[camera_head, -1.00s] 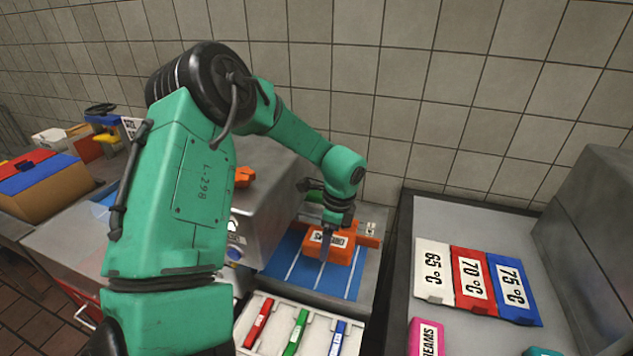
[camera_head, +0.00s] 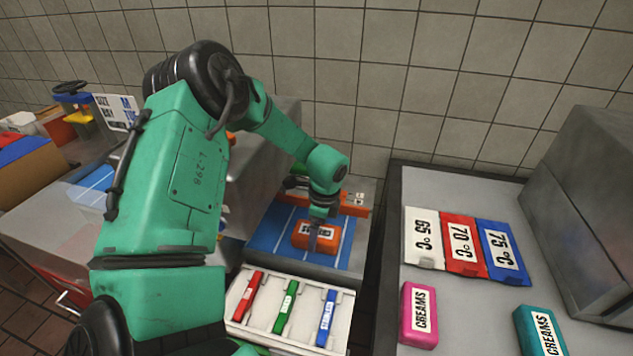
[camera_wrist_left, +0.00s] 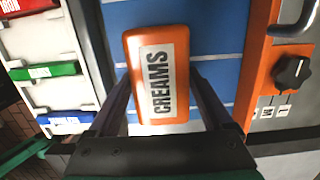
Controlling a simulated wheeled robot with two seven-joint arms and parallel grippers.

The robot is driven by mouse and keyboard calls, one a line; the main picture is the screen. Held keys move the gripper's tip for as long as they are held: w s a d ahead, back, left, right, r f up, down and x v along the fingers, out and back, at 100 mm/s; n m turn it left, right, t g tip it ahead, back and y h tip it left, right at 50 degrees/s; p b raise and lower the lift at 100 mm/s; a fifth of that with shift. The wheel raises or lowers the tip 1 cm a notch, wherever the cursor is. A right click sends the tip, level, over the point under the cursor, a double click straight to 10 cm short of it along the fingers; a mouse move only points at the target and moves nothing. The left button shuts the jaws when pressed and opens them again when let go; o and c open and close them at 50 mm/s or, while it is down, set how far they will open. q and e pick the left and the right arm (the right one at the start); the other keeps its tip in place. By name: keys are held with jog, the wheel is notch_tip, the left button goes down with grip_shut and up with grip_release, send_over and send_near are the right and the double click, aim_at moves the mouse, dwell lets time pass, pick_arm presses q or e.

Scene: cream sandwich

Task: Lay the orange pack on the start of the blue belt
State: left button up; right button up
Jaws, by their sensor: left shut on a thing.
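The orange pack (camera_head: 316,236), labelled CREAMS, is at the blue belt (camera_head: 264,243) in the head view, near its right end. In the left wrist view the pack (camera_wrist_left: 158,75) sits between my fingers, with the blue belt (camera_wrist_left: 218,50) behind it. My left gripper (camera_head: 322,243) points down and is shut on the pack; its dark fingers flank the pack in the left wrist view (camera_wrist_left: 163,88). I cannot tell whether the pack's underside touches the belt. My right gripper is out of view.
A grey machine housing (camera_head: 262,150) stands at the belt's left, partly behind my arm. A white tray (camera_head: 262,322) with red, green and blue bars lies in front. An orange rail (camera_head: 350,210) runs behind. The right counter (camera_head: 465,310) holds temperature cards, a pink pack and a teal pack.

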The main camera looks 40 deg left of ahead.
pick_arm(q)
jog(key=o, duration=1.2)
jog(key=shift+r, duration=0.15)
jog(key=r+b, duration=0.1)
jog(key=r, duration=0.3)
jog(key=d+r, duration=0.1)
jog(key=r, duration=0.4)
jog(key=r+b, duration=0.1)
jog(key=r, duration=0.4)
jog(key=shift+w+d+r+b, duration=0.1)
jog(key=shift+w+d+b, duration=0.15)
jog(key=shift+w+b, duration=0.15)
